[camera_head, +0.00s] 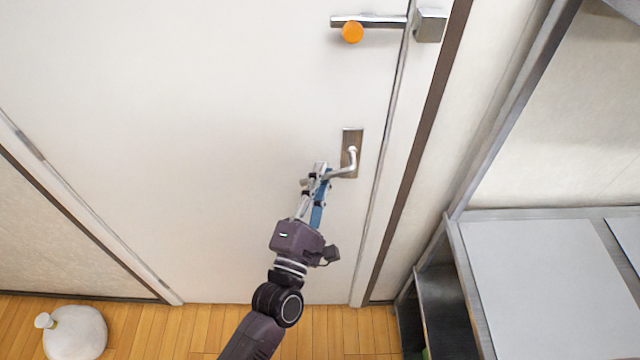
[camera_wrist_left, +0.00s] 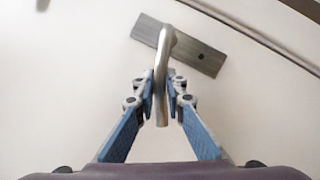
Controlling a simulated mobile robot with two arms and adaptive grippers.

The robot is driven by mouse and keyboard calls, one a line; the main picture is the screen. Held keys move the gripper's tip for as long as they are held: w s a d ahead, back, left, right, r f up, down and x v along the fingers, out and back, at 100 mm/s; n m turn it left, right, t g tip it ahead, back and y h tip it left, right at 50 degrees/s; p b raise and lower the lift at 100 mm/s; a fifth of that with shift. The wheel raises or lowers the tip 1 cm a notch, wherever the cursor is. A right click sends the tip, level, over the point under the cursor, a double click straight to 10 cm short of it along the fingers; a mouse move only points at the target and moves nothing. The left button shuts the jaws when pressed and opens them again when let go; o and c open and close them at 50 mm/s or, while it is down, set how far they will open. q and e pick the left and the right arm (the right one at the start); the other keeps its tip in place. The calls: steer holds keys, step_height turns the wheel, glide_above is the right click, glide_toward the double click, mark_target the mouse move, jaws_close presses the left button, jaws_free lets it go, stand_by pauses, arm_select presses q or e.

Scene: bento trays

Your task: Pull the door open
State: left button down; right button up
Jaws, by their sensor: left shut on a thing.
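The white door (camera_head: 200,110) fills most of the head view and looks closed in its frame. Its metal lever handle (camera_head: 346,169) sits on a dark plate (camera_head: 352,140) near the door's right edge. My left gripper (camera_head: 319,174) is at the free end of the lever. In the left wrist view the two blue-sided fingers (camera_wrist_left: 161,98) are closed on either side of the handle (camera_wrist_left: 166,50), with the lever between them. The handle's plate (camera_wrist_left: 205,55) shows behind. My right gripper is in neither view.
A metal bar latch (camera_head: 375,21) with an orange knob (camera_head: 352,32) is higher on the door. A grey shelf unit (camera_head: 452,235) stands at the right. A white round jug (camera_head: 75,332) is on the wooden floor (camera_head: 190,325) at the lower left.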

arm_select(q)
steer(key=shift+d+f+n+t+y+b, duration=0.15)
steer(key=shift+f+n+t+y+b, duration=0.15)
steer(key=shift+n+b, duration=0.5)
steer(key=shift+d+f+n+t+y+b, duration=0.1)
steer(key=shift+f+n+t+y+b, duration=0.2)
steer(key=shift+n+b, duration=0.5)
steer(key=shift+d+f+n+t+y+b, duration=0.2)
steer(key=shift+n+y+b, duration=0.1)
steer(key=shift+n+b, duration=0.5)
